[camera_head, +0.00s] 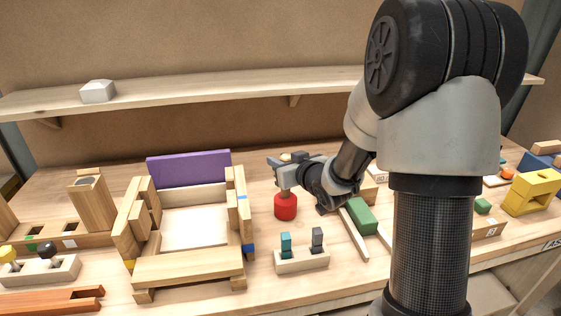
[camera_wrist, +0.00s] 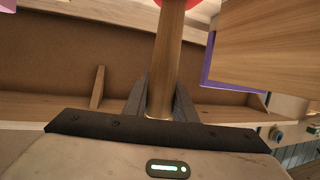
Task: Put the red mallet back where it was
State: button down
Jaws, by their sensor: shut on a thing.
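The red mallet (camera_head: 285,207) hangs head down from my gripper (camera_head: 284,174), right of the wooden frame with the purple panel. Its red head is low over the bench; I cannot tell whether it touches the wood. My gripper (camera_wrist: 160,98) is shut on the handle. The place where the mallet was is not marked in these views.
The wooden frame (camera_head: 190,265) with its purple panel (camera_head: 188,167) stands just left. A peg block (camera_head: 302,262) with teal and grey pegs sits in front. A green block (camera_head: 361,216) lies to the right. A shelf (camera_head: 200,88) runs along the back wall.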

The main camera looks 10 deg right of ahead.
jog(key=c, duration=1.5)
grip_release()
jog(key=shift+o, duration=0.2)
jog(key=shift+r+p, duration=0.2)
jog(key=shift+p, duration=0.15)
jog(key=p+v, duration=0.1)
jog(key=v, duration=1.1)
jog(key=shift+f, duration=0.1)
